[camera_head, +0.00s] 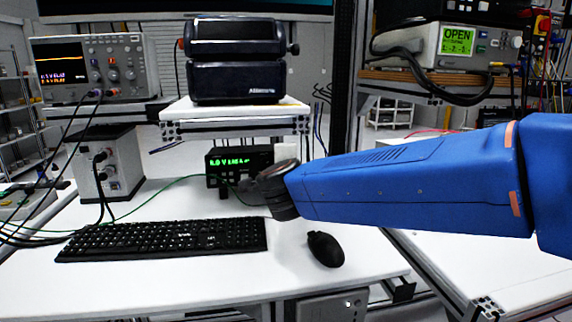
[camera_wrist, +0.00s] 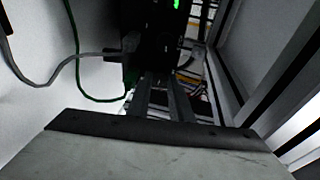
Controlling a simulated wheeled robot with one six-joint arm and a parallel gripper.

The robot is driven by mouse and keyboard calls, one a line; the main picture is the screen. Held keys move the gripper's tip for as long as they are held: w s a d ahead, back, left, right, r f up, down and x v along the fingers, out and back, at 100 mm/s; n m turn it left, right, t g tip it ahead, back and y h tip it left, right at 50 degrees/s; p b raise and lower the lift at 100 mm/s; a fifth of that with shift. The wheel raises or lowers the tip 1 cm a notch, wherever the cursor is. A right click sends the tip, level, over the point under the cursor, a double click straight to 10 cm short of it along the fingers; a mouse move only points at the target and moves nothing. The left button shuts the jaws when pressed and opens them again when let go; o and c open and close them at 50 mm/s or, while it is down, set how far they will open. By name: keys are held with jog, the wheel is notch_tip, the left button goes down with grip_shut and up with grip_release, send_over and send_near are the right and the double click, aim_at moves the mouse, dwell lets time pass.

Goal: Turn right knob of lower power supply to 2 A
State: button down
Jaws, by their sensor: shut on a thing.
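A black power supply (camera_head: 238,158) with a lit green readout stands on the white bench under the raised shelf. Its readout looks like zeros, but the digits are too small to read surely. My gripper is at the right end of its front; in the head view my wrist hides the fingers and the right knob. In the wrist view my gripper (camera_wrist: 160,82) reaches the dark front of the power supply (camera_wrist: 160,30), whose green readout shows at the top edge. The fingers are shut on what appears to be the right knob, which is too dark to make out.
A green cable (camera_head: 165,192) and a grey lead run to the power supply's front. A black keyboard (camera_head: 165,239) and a mouse (camera_head: 325,249) lie in front on the bench. A shelf (camera_head: 237,110) carrying black devices stands above. A grey box (camera_head: 112,165) stands left.

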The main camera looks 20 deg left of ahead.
jog(key=shift+m, duration=0.9)
